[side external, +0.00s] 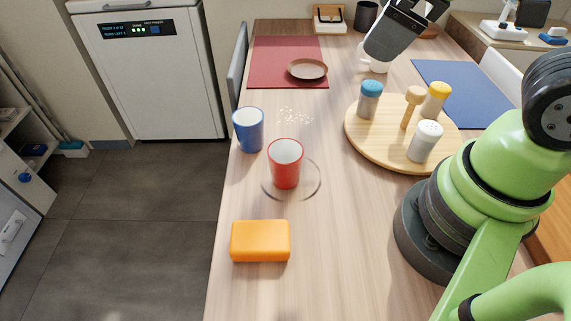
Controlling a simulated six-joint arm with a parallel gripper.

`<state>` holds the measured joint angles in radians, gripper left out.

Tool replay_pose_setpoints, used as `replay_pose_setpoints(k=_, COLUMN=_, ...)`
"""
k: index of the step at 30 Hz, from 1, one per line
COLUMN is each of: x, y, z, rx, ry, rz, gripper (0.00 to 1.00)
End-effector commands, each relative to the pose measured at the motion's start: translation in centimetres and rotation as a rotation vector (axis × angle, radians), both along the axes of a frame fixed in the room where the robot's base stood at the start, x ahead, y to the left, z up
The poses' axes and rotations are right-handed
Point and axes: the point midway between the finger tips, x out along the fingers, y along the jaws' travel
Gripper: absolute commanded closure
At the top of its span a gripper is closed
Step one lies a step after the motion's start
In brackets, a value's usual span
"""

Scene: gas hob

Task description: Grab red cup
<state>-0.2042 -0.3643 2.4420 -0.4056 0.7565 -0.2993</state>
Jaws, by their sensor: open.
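The red cup (286,166) stands upright on the wooden table, with its white inside showing from above. It stands within a faint ring mark on the table top. My gripper (374,65) is at the top of the side view, far behind and to the right of the red cup and well apart from it. It is open, and its fingertips are small and hard to make out. Nothing shows clearly between them.
A blue cup (248,130) stands just left of the red cup, near the table edge. An orange box (260,241) lies in front. A round wooden board (381,142) with several shakers is to the right. White crumbs (293,115) lie behind. A brown plate (307,69) is farther back.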

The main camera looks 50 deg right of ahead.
Motion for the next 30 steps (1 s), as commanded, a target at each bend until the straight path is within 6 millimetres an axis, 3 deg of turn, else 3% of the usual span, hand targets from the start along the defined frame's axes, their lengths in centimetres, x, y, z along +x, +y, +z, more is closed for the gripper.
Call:
replay_pose_setpoints(k=7, x=4.8, y=3.6, z=-6.1, rx=-0.553, ry=0.168, rz=0.957, gripper=0.08)
replay_pose_setpoints(k=12, x=5.8, y=7.3, z=-10.9, rx=-0.803, ry=0.24, rz=1.59, gripper=0.08)
replay_pose_setpoints(k=15, x=5.7, y=8.9, z=-13.1, rx=-0.885, ry=0.26, rz=1.855, gripper=0.08)
replay_pose_setpoints(k=20, x=5.4, y=10.0, z=-14.8, rx=-0.939, ry=0.272, rz=2.06, gripper=0.08)
replay_pose_setpoints(k=30, x=6.4, y=9.5, z=-17.8, rx=-0.943, ry=0.278, rz=2.077, gripper=0.08)
